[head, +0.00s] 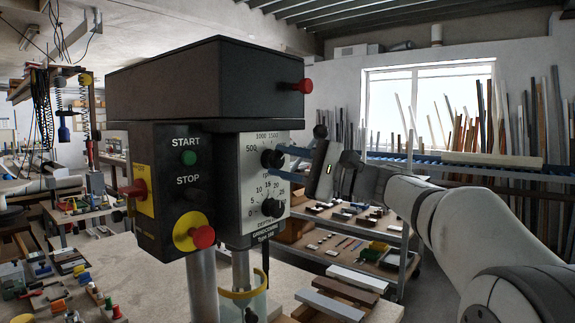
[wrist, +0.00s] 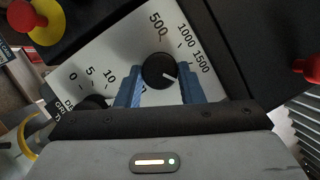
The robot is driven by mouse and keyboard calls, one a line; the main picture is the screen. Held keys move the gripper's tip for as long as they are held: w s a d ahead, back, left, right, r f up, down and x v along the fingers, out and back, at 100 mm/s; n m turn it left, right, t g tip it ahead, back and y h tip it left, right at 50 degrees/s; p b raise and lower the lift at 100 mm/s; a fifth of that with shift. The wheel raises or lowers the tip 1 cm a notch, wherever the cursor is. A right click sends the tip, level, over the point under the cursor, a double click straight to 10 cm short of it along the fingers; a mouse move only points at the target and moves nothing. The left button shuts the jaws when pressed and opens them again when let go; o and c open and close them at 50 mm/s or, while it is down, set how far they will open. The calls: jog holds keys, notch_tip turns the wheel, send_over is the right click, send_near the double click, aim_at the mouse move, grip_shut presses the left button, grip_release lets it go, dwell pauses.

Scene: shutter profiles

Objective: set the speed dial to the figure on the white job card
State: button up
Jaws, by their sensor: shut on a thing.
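The speed dial (head: 272,158) is the upper black knob on the drill's white scale plate (head: 246,180), with 500, 1000 and 1500 around it. My gripper (head: 284,158) has its blue fingers shut on this dial. In the wrist view one finger stands on each side of the dial (wrist: 159,68). The dial's white pointer mark aims to the lower right there, clockwise past the 1500 figure. Any scale figures beyond 1500 are hidden by the right finger.
A second black knob (head: 270,207) with a 0 to 25 scale sits below the dial. The green START button (head: 188,158) and red stop knob (head: 202,237) are on the left housing. A shelf trolley (head: 375,255) stands behind, under my arm.

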jog(key=shift+f+m, duration=0.1)
jog(key=shift+m, duration=0.3)
jog(key=o, duration=0.9)
jog(key=shift+o, duration=0.2)
jog(key=b+v, duration=0.2)
jog(key=v, duration=0.5)
jog(key=shift+d, duration=0.35)
jog(key=shift+s+f, duration=0.15)
